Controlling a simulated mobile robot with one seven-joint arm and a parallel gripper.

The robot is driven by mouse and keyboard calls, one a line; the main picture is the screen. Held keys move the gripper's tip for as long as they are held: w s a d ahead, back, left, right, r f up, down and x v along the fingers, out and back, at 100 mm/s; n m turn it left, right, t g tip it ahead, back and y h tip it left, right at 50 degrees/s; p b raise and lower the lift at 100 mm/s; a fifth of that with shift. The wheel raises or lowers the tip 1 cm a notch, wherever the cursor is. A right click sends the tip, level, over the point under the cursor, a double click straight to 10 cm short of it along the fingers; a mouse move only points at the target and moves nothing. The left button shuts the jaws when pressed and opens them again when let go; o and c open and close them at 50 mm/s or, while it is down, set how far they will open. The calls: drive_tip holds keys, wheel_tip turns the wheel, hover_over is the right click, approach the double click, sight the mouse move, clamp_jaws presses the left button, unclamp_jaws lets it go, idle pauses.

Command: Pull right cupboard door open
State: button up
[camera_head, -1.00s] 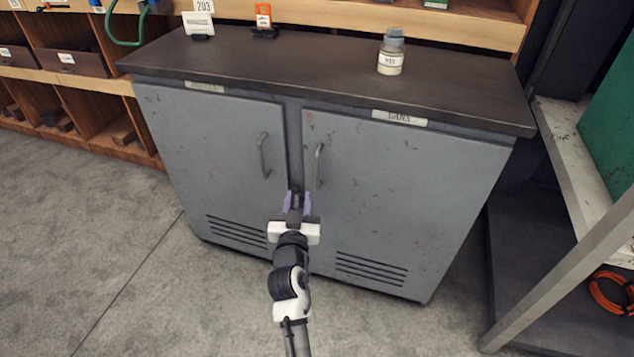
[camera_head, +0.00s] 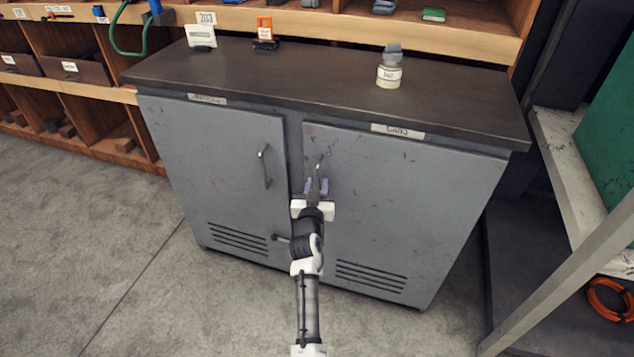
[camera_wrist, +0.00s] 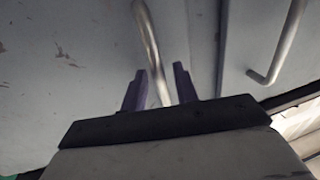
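The right cupboard door (camera_head: 405,205) is grey and shut, with its bar handle (camera_head: 319,166) near its left edge. My gripper (camera_head: 317,187) is at the lower part of this handle and hides some of it. In the wrist view the handle (camera_wrist: 150,45) runs down between the two purple fingers of my gripper (camera_wrist: 160,82). The fingers are apart, with a gap showing on each side of the bar. The left cupboard door (camera_head: 215,165) is also shut. Its handle (camera_head: 264,166) also shows in the wrist view (camera_wrist: 280,45).
The dark cupboard top (camera_head: 300,75) overhangs the doors and carries a small jar (camera_head: 389,68) and an orange-framed item (camera_head: 265,33). A metal bench (camera_head: 570,160) stands to the right. Wooden shelves (camera_head: 100,90) are behind left. The floor in front is clear.

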drive_tip(key=shift+w, duration=0.4)
clamp_jaws()
drive_tip(key=shift+s, duration=0.15)
